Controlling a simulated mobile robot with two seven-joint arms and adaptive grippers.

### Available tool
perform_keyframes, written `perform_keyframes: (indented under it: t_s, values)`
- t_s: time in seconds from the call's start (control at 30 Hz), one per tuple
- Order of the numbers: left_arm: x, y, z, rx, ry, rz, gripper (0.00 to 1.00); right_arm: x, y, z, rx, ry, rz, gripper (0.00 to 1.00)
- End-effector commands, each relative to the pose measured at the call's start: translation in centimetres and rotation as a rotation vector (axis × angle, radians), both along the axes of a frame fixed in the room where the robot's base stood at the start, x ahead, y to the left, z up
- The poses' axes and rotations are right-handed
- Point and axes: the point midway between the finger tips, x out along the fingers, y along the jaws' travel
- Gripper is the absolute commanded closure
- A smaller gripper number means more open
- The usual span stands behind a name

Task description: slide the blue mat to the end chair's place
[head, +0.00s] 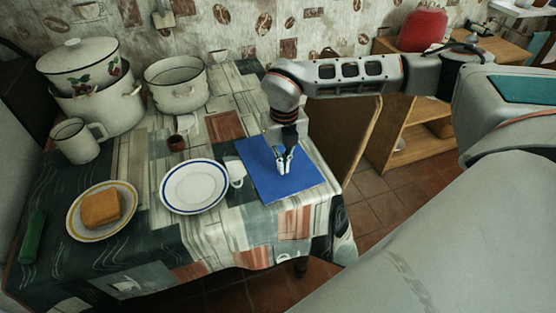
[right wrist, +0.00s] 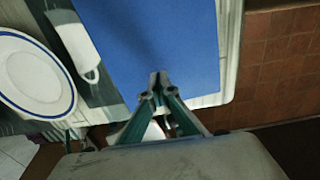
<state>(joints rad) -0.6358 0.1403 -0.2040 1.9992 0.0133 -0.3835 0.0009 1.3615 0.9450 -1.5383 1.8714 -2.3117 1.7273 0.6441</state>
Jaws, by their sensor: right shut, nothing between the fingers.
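The blue mat (head: 266,180) lies flat near the right end of the table, close to its right edge. My right gripper (head: 284,170) points down over the middle of the mat, shut with nothing between its fingers. In the right wrist view the fingertips (right wrist: 158,80) show against the mat (right wrist: 180,40); whether they touch it I cannot tell. A wooden chair back (head: 362,140) stands just beyond the table's right edge, partly hidden by my right arm. My left gripper is not in view.
A white plate with a blue rim (head: 194,186) and a white mug (head: 236,175) stand just left of the mat. A plate with bread (head: 101,208), a mug (head: 75,141) and enamel pots (head: 176,85) fill the table's left and back.

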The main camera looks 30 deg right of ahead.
Motion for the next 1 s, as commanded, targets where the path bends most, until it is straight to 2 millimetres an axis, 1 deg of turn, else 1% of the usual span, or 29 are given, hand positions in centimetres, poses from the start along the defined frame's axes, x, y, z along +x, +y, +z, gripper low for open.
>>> perform_keyframes:
  t_s: [1.0]
  values:
    - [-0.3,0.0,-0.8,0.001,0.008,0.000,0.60,0.0,0.0,-1.8,-0.001,0.001,0.000,1.00]
